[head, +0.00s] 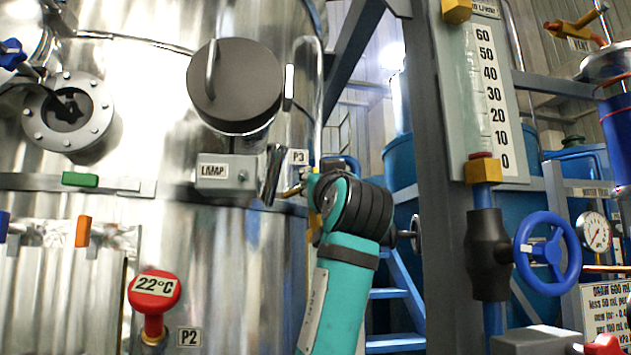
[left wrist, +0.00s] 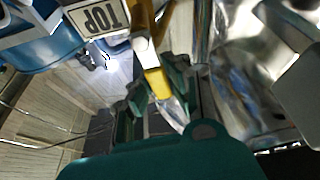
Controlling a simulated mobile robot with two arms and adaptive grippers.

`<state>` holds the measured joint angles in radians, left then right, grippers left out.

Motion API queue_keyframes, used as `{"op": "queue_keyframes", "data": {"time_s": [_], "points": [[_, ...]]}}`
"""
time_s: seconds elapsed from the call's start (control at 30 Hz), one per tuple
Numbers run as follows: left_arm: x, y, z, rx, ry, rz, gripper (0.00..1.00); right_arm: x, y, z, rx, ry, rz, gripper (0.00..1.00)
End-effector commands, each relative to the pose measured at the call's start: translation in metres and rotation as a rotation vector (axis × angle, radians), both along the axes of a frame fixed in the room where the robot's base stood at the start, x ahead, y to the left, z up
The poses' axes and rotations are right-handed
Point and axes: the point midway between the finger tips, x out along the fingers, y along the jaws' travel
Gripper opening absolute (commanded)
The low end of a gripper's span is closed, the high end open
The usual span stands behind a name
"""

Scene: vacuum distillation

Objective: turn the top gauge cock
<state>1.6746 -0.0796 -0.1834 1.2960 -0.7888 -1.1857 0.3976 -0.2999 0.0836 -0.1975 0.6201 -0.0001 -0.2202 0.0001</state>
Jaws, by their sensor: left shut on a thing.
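In the left wrist view, a yellow lever (left wrist: 158,82) runs down from the top of the picture, next to a sign reading TOP (left wrist: 97,17), which appears upside down. My left gripper (left wrist: 161,88) is shut on this lever, with one dark green finger on each side. In the head view, a teal and black arm of mine rises from the bottom centre, and its wrist hides most of the gripper and the lever. My right gripper is in neither view.
A steel vessel (head: 230,260) with a dark round cover (head: 236,85) and a LAMP box (head: 226,174) stands left of the arm. On the right are a grey post (head: 440,250), a level gauge scale (head: 497,100) and a blue handwheel (head: 548,254).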

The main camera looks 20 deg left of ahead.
Motion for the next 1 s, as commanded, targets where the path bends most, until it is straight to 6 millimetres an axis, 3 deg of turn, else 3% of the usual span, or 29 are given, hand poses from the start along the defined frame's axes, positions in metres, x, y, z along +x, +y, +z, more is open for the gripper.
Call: {"op": "queue_keyframes", "data": {"time_s": [0.43, 0.47, 0.67, 1.0], "points": [[0.0001, 0.0003, 0.0001, 0.008, 0.006, 0.002, 0.0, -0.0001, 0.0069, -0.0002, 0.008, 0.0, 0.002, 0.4], [0.0001, 0.0003, 0.0, 0.007, 0.005, 0.002, 0.14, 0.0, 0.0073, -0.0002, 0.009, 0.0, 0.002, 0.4], [0.0001, 0.0002, 0.0001, 0.007, 0.005, 0.002, 0.4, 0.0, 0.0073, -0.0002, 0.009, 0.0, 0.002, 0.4], [-0.003, -0.0028, -0.0013, 0.008, 0.004, -0.001, 0.4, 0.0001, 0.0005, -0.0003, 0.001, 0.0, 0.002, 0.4]]}}
